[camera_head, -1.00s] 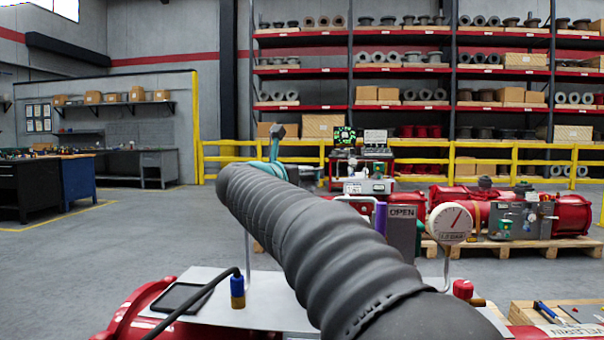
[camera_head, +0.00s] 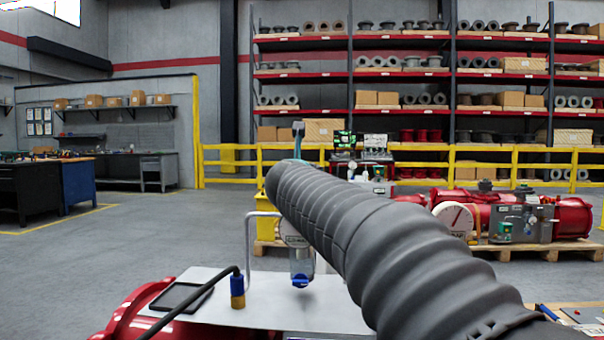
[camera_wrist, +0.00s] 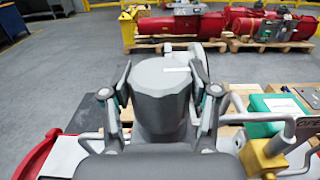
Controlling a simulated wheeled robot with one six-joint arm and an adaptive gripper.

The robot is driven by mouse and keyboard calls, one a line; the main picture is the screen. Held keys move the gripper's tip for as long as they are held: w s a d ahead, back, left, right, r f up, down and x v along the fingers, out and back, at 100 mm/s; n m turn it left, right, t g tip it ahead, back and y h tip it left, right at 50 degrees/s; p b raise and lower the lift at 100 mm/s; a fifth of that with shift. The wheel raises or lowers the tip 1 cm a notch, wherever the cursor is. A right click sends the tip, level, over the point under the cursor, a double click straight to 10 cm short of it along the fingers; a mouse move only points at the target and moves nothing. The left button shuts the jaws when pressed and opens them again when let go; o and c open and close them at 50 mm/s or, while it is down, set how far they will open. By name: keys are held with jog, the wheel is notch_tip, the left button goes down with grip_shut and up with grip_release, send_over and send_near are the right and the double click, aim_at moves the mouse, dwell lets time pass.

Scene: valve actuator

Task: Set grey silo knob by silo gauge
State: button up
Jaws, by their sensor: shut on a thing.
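In the wrist view a grey faceted knob (camera_wrist: 160,88) with a short white line on its top stands between the fingers of my gripper (camera_wrist: 164,100). The gripper is shut on its sides. The white line runs roughly left to right, on the right part of the top. In the head view my dark ribbed arm hides the knob. A white gauge (camera_head: 453,216) with a red needle shows right of the arm. Another round gauge (camera_head: 290,238) is partly covered by the arm. I cannot read either label, so I cannot tell which is the silo gauge.
A clear bowl with blue inside (camera_head: 301,268) hangs under the covered gauge. A metal plate (camera_head: 270,305) carries a dark tablet (camera_head: 180,298) and a blue-and-brass cable plug (camera_head: 237,290). In the wrist view a green box (camera_wrist: 275,112) and a brass block (camera_wrist: 262,155) stand close right.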

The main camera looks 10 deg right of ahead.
jog(key=n+y+p, duration=0.2)
jog(key=y, duration=0.1)
jog(key=n+y, duration=0.1)
jog(key=y, duration=0.1)
jog(key=shift+d+r+t+p, duration=0.2)
jog(key=shift+r+t+p, duration=0.05)
jog(key=shift+t+p, duration=0.15)
jog(key=n+y, duration=0.1)
jog(key=n+y+b, duration=0.1)
jog(key=y, duration=0.1)
jog(key=shift+f+n, duration=0.25)
jog(key=shift+n, duration=0.05)
jog(key=shift+a+n+g+y, duration=0.15)
jog(key=shift+n+g+y, duration=0.4)
jog(key=shift+y, duration=0.85)
jog(key=shift+f+n+y, duration=0.1)
jog(key=shift+n+y, duration=0.2)
jog(key=shift+n, duration=0.05)
jog(key=o, duration=1.2)
jog(key=v, duration=1.2)
jog(key=shift+a, duration=0.1)
